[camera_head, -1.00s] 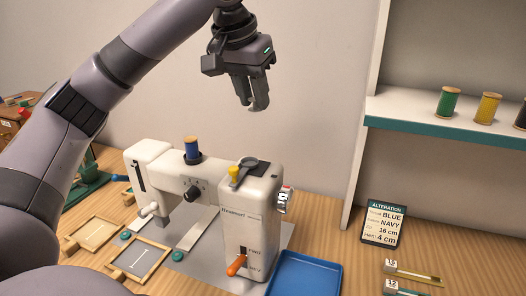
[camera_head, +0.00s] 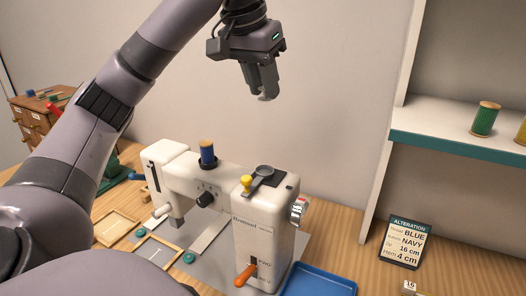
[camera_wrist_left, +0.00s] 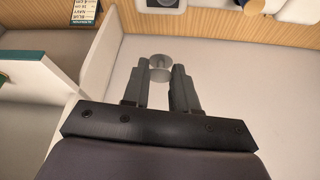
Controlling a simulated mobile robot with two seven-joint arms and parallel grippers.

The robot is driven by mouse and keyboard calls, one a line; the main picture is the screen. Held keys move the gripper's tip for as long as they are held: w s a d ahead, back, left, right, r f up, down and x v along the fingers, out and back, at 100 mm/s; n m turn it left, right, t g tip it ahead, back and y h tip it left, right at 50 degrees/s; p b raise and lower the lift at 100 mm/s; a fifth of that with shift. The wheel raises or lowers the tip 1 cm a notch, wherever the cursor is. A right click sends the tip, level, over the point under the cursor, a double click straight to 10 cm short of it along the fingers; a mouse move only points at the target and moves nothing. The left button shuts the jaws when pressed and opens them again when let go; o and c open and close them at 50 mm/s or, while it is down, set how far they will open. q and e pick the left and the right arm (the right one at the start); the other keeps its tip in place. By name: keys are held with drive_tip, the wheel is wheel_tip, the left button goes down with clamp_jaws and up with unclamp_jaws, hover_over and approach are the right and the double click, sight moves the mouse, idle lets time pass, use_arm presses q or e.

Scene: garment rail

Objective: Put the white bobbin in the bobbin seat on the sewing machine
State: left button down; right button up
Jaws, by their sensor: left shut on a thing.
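The white sewing machine (camera_head: 265,222) stands on the table. On top of its right-hand end is a dark plate with a round grey piece (camera_head: 263,171), beside a yellow knob; I cannot tell for sure that this is the bobbin seat. My left gripper (camera_head: 264,97) points down, well above that end, apart from the machine. It is shut on the white bobbin, which shows as a pale disc (camera_wrist_left: 159,60) between the fingertips in the left wrist view. In the head view the bobbin is mostly hidden by the fingers. My right gripper is not in view.
A shelf (camera_head: 455,146) with spools and an alteration card (camera_head: 405,242) are farther right. Wooden frames (camera_head: 116,228) lie at the left. The air around the gripper is clear.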

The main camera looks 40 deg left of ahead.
use_arm(q)
wheel_tip(320, 180, down, 14)
drive_tip(key=shift+f, duration=0.15)
idle(0.7)
drive_tip(key=shift+f, duration=0.25)
drive_tip(key=shift+f, duration=0.35)
drive_tip(key=c, duration=0.9)
unclamp_jaws()
drive_tip(key=shift+r, duration=0.55)
drive_tip(key=v, duration=1.2)
